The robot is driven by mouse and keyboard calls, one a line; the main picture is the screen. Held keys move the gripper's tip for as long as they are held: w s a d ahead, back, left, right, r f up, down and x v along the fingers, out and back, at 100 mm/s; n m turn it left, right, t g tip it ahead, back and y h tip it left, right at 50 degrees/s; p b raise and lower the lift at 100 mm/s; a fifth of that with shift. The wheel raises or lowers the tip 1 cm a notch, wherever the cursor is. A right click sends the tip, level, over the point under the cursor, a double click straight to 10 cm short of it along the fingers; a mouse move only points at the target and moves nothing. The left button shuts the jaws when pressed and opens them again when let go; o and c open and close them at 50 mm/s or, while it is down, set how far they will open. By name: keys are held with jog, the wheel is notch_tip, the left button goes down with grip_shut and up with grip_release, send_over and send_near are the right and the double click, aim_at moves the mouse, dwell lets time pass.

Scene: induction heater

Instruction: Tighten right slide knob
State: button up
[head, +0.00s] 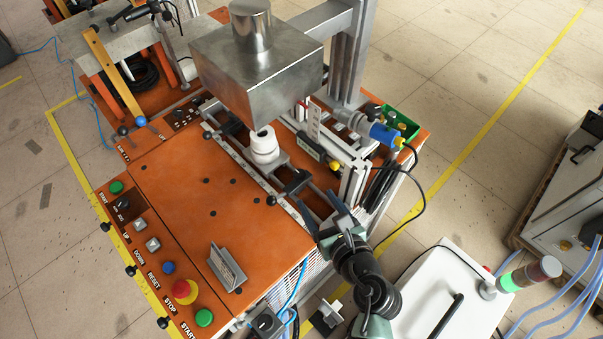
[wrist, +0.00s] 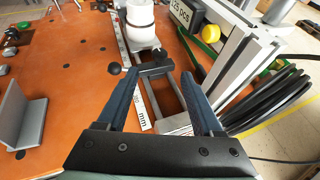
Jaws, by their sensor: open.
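The right slide knob (head: 271,201) is a small black ball beside the slide's black clamp block (head: 297,181). In the wrist view the knob (wrist: 114,69) is on a short stem left of the block (wrist: 155,70), just outside my left finger. My gripper (head: 322,210) is open and empty, reaching over the slide's right end. In the wrist view its two blue-grey fingers (wrist: 160,82) point toward the block, with the rails showing between them. I cannot tell whether a finger touches the block. A white ringed cylinder (head: 264,146) stands on the slide beyond it.
A large metal housing (head: 256,75) hangs above the slide. A metal post (head: 355,185) and a dark display box (head: 312,147) stand close on the right. An angled metal bracket (head: 226,268) stands on the orange tabletop (head: 190,190), which is mostly clear.

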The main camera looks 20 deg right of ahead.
aim_at(300, 175)
jog(key=x, duration=1)
jog(key=shift+r, duration=0.1)
grip_shut()
